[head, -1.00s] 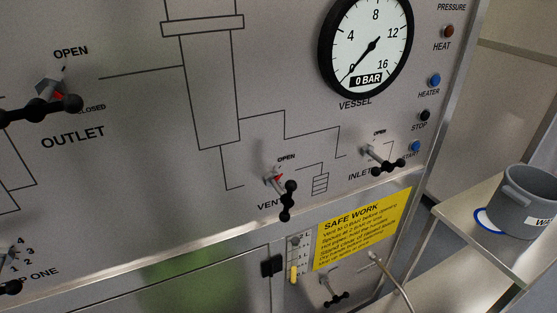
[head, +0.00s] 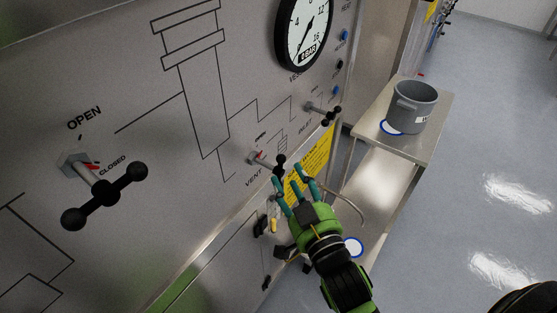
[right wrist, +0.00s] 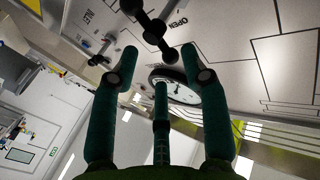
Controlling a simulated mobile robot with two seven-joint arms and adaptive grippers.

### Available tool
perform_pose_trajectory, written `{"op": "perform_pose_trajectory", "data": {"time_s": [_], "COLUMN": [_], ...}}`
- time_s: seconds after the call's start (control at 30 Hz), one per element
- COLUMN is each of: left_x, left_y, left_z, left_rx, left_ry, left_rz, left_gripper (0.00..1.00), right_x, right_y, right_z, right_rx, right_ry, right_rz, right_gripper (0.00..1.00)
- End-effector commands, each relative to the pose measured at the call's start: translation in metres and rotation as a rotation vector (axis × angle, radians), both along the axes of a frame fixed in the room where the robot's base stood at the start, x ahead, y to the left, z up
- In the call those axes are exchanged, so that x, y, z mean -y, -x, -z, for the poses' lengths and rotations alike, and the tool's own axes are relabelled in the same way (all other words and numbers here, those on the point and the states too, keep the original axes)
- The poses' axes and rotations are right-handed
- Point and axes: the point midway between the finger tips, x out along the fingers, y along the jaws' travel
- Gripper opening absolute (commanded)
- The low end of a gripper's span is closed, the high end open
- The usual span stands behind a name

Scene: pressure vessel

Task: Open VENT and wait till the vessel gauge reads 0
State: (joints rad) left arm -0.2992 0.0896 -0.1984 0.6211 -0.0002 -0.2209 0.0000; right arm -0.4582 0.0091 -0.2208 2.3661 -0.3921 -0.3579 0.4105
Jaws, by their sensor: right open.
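The VENT valve (head: 262,160) is on the grey panel, with a red mark on its stem and a black crossbar handle with ball ends. My right gripper (head: 297,176) is open just in front of and below that handle, its teal fingers spread. In the right wrist view the handle (right wrist: 151,27) lies beyond the open fingers (right wrist: 160,62), with nothing held. Whether a finger touches it is unclear. My left gripper is out of view.
The INLET handle (head: 326,113) stands to the right of VENT, and the large OUTLET handle (head: 106,192) to the left. A yellow safety sign (head: 318,155) is below. A grey pot (head: 413,106) stands on a steel shelf (head: 440,120). Open floor lies to the right.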

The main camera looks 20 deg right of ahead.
Motion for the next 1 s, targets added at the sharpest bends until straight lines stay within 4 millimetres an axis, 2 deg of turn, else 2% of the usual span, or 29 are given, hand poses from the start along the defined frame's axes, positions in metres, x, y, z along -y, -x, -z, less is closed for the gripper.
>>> {"op": "perform_pose_trajectory", "data": {"time_s": [0.13, 0.3, 0.47, 0.67, 0.7, 0.77, 0.8, 1.0], "left_x": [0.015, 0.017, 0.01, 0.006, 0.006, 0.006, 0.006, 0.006], "left_y": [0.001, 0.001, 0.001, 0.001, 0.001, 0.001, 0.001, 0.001], "left_z": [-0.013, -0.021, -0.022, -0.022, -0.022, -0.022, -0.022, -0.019], "left_rx": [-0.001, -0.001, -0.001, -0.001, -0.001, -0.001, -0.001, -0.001], "left_ry": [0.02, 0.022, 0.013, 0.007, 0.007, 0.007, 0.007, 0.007], "left_rz": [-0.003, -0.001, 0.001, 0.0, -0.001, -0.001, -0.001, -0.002], "left_gripper": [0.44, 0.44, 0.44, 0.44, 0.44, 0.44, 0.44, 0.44], "right_x": [-0.002, -0.003, -0.004, -0.004, -0.004, -0.004, -0.004, -0.005], "right_y": [-0.025, -0.046, -0.055, -0.055, -0.055, -0.055, -0.055, -0.055], "right_z": [-0.004, -0.003, -0.001, 0.0, 0.0, 0.0, 0.0, 0.003], "right_rx": [0.001, 0.001, 0.001, 0.0, 0.0, 0.0, 0.0, 0.003], "right_ry": [0.002, 0.001, 0.002, 0.001, 0.001, 0.001, 0.001, 0.008], "right_rz": [-0.001, -0.001, -0.001, 0.0, 0.0, 0.0, 0.0, -0.002], "right_gripper": [0.46, 0.46, 0.46, 0.46, 0.42, 0.18, 0.02, 0.0]}}
